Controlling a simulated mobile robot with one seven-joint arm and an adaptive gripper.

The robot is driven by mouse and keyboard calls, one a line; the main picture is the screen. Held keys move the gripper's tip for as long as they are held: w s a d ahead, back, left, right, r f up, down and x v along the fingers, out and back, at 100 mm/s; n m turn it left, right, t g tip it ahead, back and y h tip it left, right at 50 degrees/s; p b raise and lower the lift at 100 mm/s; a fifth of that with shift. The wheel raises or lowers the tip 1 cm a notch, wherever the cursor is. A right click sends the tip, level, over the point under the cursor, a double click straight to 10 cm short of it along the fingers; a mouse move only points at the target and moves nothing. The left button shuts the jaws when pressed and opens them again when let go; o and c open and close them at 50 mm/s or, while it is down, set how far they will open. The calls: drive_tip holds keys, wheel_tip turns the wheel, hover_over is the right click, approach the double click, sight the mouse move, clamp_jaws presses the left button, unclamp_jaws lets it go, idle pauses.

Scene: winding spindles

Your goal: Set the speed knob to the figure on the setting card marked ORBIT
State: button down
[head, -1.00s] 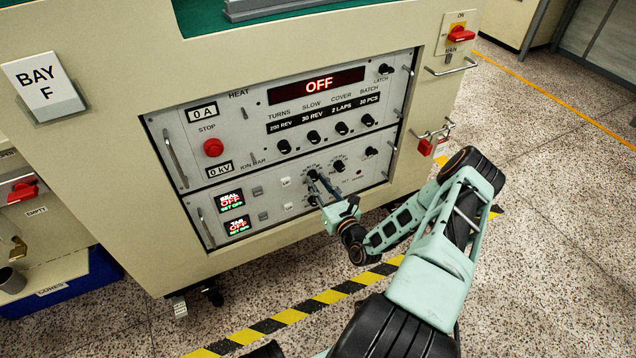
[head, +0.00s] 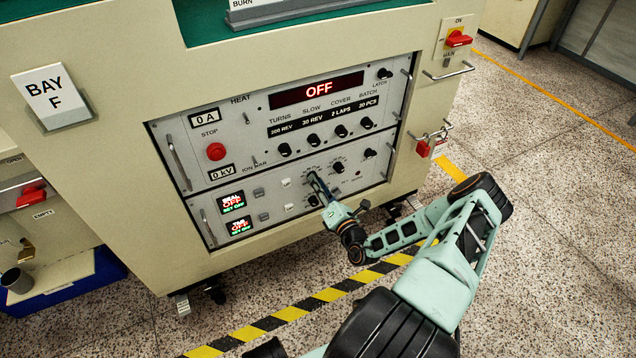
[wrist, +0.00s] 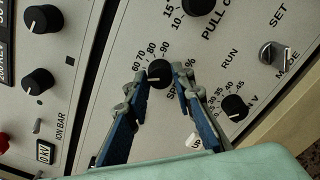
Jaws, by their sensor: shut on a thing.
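The speed knob (wrist: 160,73) is a small black round knob on the grey panel, with a printed scale around it; 60, 70, 80 and 90 are legible. The lettering beside it is partly covered by a finger. My gripper (wrist: 160,76) has one finger on each side of the knob and is shut on it. A pale mark shows on the knob, but I cannot read its setting surely. In the head view my gripper (head: 312,178) reaches the lower panel and largely hides the knob. No card marked ORBIT is legible in either view.
A white UP button (wrist: 194,140) lies near the right finger. Speckled floor lies clear at right.

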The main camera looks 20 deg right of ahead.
drive_tip(key=shift+m, duration=1.3)
drive_tip(key=c, duration=1.7)
unclamp_jaws()
drive_tip(key=shift+o, duration=0.2)
drive_tip(key=shift+r, duration=0.15)
wheel_tip(320, 180, up, 10)
drive_tip(key=shift+f, duration=0.1)
